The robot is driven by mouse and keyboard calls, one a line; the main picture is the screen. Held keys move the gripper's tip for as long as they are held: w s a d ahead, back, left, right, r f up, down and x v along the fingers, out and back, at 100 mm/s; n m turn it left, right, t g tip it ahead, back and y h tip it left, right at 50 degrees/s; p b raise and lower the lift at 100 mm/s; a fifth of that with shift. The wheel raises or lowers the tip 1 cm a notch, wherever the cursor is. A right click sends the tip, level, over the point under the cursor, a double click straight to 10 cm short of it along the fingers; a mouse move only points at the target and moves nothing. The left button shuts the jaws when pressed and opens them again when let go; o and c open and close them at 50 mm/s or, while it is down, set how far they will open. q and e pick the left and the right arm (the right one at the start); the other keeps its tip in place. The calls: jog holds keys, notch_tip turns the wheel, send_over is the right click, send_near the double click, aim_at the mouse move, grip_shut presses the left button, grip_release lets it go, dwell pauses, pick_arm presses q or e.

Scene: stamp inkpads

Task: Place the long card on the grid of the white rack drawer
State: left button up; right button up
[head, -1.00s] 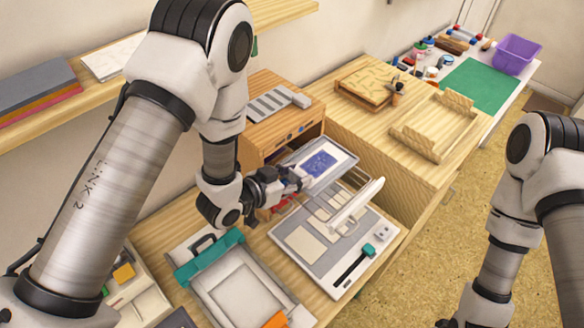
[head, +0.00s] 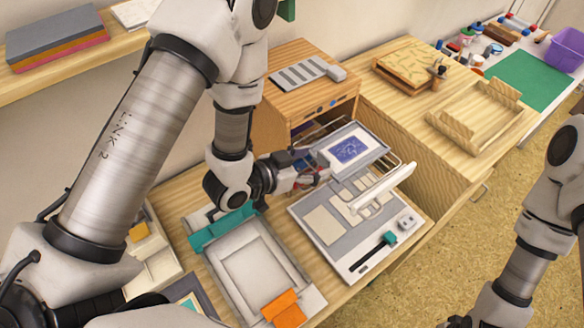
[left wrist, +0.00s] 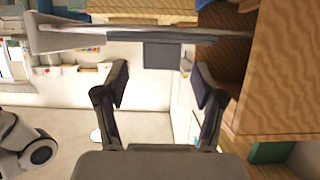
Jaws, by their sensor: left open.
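A flat card with a blue print (head: 349,149) lies on a pale grey-framed panel (head: 372,155) in front of the wooden cabinet; I cannot tell whether this is the long card. Thin white rods of a rack drawer (head: 312,131) show behind the panel, at the cabinet opening; its grid is mostly hidden. My left gripper (head: 322,176) is at the panel's near left edge; I cannot tell whether it touches. In the left wrist view its fingers (left wrist: 161,88) are spread with nothing clearly held, and a flat panel (left wrist: 150,38) crosses beyond them. My right gripper is not in view.
A white-and-grey press with a raised bar (head: 345,228) stands just right of my left gripper. A pale tray with a teal clip (head: 250,262) is in front. The wooden cabinet (head: 300,88) rises behind. A purple bin (head: 566,48) is far right.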

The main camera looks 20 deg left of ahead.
pick_arm(q)
jog(key=p+v, duration=0.8)
jog(key=v, duration=0.1)
jog(key=s+a+f+n+g+y, duration=0.3)
jog(key=s+a+f+g, duration=0.1)
jog(key=s+f, duration=0.4)
jog(key=s+a+f+n+g+y, duration=0.4)
jog(key=s+f+g, duration=0.3)
jog(key=s+f, duration=0.1)
jog(key=shift+s+a+f, duration=0.15)
jog(key=shift+s+f, duration=0.2)
jog(key=shift+s, duration=0.05)
